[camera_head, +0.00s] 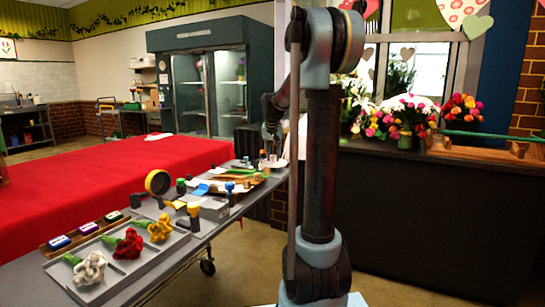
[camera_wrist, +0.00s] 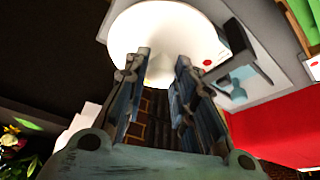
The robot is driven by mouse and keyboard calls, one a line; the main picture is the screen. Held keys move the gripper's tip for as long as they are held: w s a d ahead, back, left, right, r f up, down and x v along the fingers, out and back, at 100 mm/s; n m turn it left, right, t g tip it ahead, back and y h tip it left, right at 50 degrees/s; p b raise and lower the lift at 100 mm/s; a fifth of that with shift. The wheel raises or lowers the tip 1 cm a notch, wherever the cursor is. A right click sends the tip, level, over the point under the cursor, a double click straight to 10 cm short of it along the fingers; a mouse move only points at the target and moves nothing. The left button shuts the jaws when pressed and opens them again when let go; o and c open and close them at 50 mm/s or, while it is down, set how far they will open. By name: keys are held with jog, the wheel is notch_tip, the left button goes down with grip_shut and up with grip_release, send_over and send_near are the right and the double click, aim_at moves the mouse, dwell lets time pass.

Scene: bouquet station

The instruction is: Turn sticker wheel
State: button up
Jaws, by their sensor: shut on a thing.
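A white round disc, which I take for the sticker wheel (camera_wrist: 180,30), fills the top middle of the wrist view. A small red mark shows near its lower right edge. My gripper (camera_wrist: 161,72) reaches up to the disc's lower edge, and its fingers are shut on it there, with the edge between the tips. In the head view my gripper (camera_head: 272,132) is at the far end of the long grey table, and my arm hides most of the wheel's surroundings.
On the grey table (camera_head: 210,228) are a tray (camera_head: 100,290) with white, red and yellow flowers, a yellow tape roll (camera_head: 158,182) and small bottles. A red-covered table (camera_head: 90,165) lies left. A dark counter (camera_head: 430,215) with bouquets stands right. Floor between is clear.

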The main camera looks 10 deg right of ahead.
jog(key=m, duration=0.1)
jog(key=m+h, duration=0.1)
jog(key=m, duration=0.1)
jog(key=shift+w+a+m, duration=0.15)
jog(key=shift+a+m, duration=0.05)
jog(key=shift+m, duration=0.1)
jog(key=shift+w+a+m+g+h, duration=0.1)
jog(key=shift+m+g+h, duration=0.55)
jog(key=shift+m, duration=1.15)
jog(key=o, duration=1)
jog(key=shift+o, duration=0.2)
jog(key=shift+r, duration=0.1)
jog(key=v, duration=0.7)
jog(key=shift+a+r, duration=0.15)
jog(key=shift+r, duration=0.15)
